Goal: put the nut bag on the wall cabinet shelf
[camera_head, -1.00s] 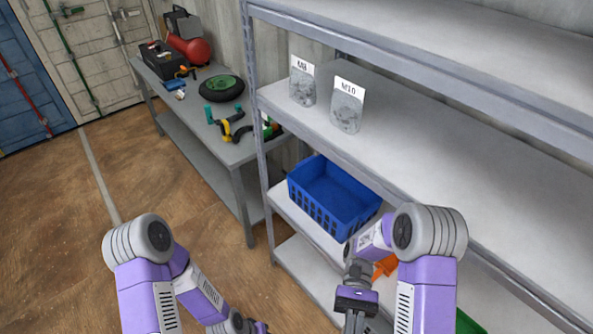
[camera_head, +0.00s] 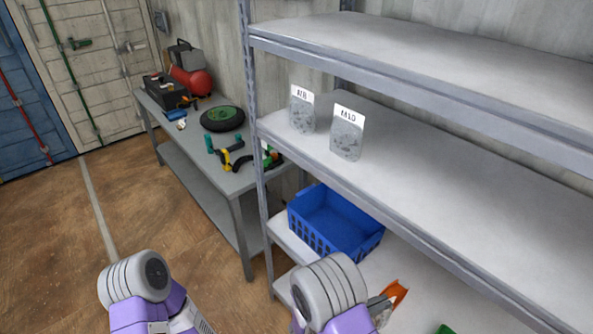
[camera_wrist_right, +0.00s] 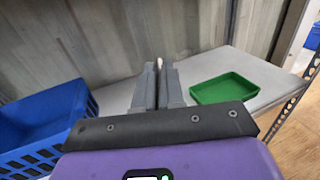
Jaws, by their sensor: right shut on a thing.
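My right gripper (camera_head: 382,304) is low at the front of the rack, largely hidden behind my own arm. In the right wrist view its fingers (camera_wrist_right: 158,88) are shut on a thin thing with a pale edge (camera_wrist_right: 158,63); I see it only edge-on and cannot read a label. Two clear bags of small metal parts stand on the rack's middle shelf (camera_head: 440,190): one with a white card like M8 (camera_head: 302,112), one marked M10 (camera_head: 346,135). I cannot tell which piece is the wall cabinet. My left gripper is out of view; only its arm shows.
A blue basket (camera_head: 337,222) and a green tray (camera_wrist_right: 226,87) stand on the shelf below. An orange thing (camera_head: 394,292) is beside my right gripper. The upper shelf (camera_head: 420,50) is bare, and the middle shelf is free right of the bags. A workbench (camera_head: 205,165) with tools stands left.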

